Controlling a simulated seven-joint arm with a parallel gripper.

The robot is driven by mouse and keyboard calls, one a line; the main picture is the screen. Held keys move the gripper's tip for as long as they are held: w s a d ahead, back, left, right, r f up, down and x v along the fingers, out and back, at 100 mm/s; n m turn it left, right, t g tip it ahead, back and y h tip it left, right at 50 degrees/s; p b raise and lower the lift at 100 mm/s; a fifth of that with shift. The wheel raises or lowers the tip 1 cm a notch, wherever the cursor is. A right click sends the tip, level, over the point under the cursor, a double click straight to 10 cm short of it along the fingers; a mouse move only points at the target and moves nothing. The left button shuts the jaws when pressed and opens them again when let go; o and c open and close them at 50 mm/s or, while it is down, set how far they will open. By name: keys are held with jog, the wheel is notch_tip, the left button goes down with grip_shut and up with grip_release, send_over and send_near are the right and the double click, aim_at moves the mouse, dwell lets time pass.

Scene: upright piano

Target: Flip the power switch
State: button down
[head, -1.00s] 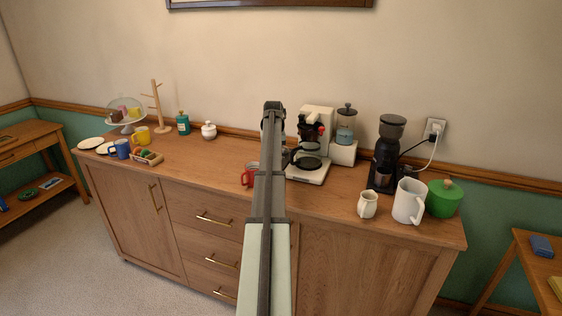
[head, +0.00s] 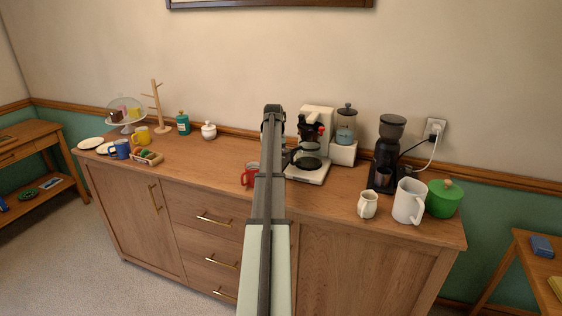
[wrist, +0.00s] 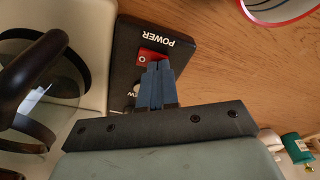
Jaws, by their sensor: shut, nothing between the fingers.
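The power switch (wrist: 146,57) is a small red rocker marked O on a black panel (wrist: 125,62). The panel reads POWER, upside down in the wrist view, with a second label partly covered by my fingers. My gripper (wrist: 158,67) is shut and empty, its blue fingertips over the edge of the red rocker; I cannot tell if they touch it. In the head view, my arm hides the switch and fingers. The white coffee maker (head: 316,116) stands right beside my arm there; its pale base (wrist: 92,22) borders the panel in the wrist view.
The glass carafe (wrist: 66,85) with its black handle is close left of my fingers in the wrist view. A red mug (head: 249,174) stands left of my arm on the wooden sideboard (head: 215,168). A black grinder (head: 388,150) and white pitcher (head: 408,203) stand to the right.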

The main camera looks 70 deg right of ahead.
jog(key=shift+f, duration=0.1)
dwell(0.3)
jog(key=shift+r, duration=3.5)
